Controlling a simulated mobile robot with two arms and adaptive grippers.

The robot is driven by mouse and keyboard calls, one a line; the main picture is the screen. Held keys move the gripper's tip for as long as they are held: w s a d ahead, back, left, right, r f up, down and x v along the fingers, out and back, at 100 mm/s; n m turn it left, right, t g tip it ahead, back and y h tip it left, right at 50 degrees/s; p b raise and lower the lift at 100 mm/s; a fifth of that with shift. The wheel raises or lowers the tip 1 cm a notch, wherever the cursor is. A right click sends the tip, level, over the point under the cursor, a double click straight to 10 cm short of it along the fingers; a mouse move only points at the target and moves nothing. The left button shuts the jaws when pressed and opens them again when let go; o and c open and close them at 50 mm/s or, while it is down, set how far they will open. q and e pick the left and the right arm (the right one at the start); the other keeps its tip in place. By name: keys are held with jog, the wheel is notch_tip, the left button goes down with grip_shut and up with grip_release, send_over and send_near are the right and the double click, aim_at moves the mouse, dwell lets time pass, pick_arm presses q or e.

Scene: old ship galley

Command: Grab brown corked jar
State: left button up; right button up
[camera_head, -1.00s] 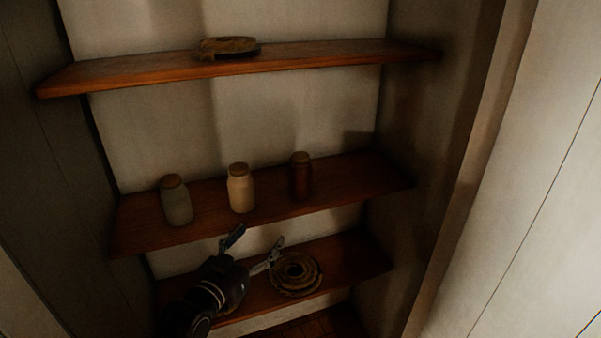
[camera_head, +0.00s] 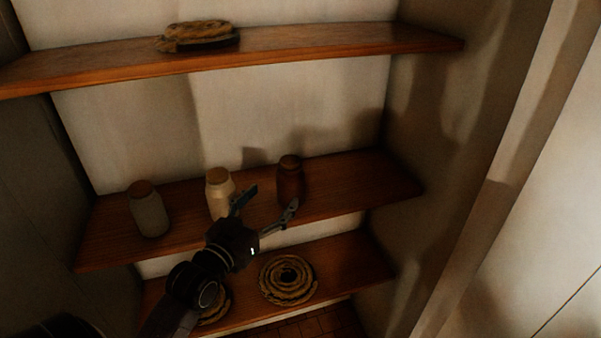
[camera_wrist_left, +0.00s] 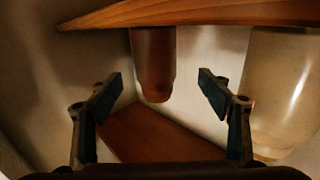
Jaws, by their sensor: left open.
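The brown corked jar (camera_head: 290,182) stands upright on the middle shelf, rightmost of three jars. My left gripper (camera_head: 267,207) is open and empty at the front of that shelf. One finger is in front of the cream jar and the other is just in front of and below the brown jar. In the left wrist view, which looks upside down, the brown jar (camera_wrist_left: 153,62) shows beyond and between the open fingers (camera_wrist_left: 160,82), apart from them. My right gripper is not in view.
A cream corked jar (camera_head: 217,193) stands left of the brown one, close to the left finger; a grey corked jar (camera_head: 149,214) is farther left. Rope coils lie on the lower shelf (camera_head: 340,267) and upper shelf (camera_head: 330,40). The middle shelf is clear right of the brown jar.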

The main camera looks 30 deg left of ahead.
aim_at(282, 187)
pick_arm(q)
jog(key=shift+w, duration=0.8)
jog(key=shift+w+r, duration=0.1)
jog(key=shift+w, duration=0.2)
jog(key=shift+w+r+p, duration=0.15)
jog(key=shift+w+p, duration=0.65)
jog(key=shift+w, duration=0.1)
jog(key=w, duration=0.2)
jog(key=w+p, duration=0.1)
jog(key=shift+w+d+f, duration=0.1)
jog(key=shift+w+f, duration=0.1)
jog(key=shift+w, duration=0.15)
jog(key=shift+w+f, duration=0.1)
jog(key=shift+w, duration=0.25)
jog(key=shift+c, duration=0.9)
jog(key=c, duration=1.5)
jog(key=shift+c, duration=0.7)
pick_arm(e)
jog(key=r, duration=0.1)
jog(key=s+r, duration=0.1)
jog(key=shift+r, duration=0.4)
